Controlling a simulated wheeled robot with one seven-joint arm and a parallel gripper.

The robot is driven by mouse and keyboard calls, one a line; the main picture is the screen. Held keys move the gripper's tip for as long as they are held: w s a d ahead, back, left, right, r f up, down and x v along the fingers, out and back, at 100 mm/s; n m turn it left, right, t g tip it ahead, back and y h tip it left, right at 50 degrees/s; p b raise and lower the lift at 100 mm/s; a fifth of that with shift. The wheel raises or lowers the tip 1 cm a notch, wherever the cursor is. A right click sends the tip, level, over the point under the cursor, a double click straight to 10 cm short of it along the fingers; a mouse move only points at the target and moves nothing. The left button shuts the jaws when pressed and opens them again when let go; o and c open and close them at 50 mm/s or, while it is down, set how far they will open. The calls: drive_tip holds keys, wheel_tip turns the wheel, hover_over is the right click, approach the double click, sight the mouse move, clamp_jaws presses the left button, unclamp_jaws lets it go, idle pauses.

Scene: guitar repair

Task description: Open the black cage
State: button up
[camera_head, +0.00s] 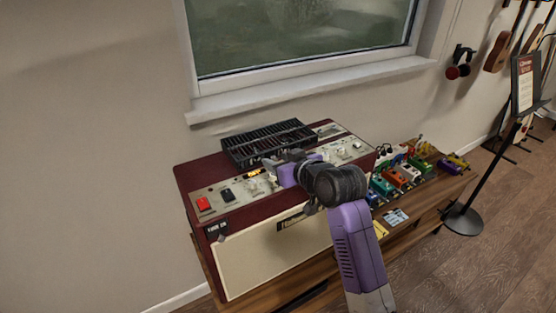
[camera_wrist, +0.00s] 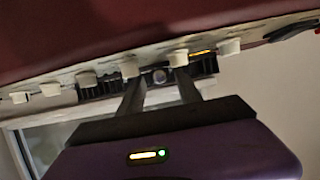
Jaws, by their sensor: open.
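The black cage (camera_head: 268,144) is a low, slatted box on top of the dark red amplifier (camera_head: 190,176), toward its back. Its lid looks flat and shut. In the wrist view, which looks upside down, a dark strip of the cage (camera_wrist: 204,66) shows behind the cream knobs. My gripper (camera_head: 270,165) is at the cage's front edge, above the control panel. In the wrist view, my gripper (camera_wrist: 158,80) has its two fingers apart, with a small round metal piece between them. I cannot tell whether they touch the cage.
The control panel (camera_head: 230,193) has a red switch, a black switch and several knobs close below my gripper. Several coloured pedals (camera_head: 400,175) stand on the wooden bench to the right. The window sill (camera_head: 310,90) is behind the cage. A sign stand (camera_head: 490,150) stands far right.

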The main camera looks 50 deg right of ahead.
drive_tip(key=shift+w, duration=0.2)
clamp_jaws()
idle(1.3)
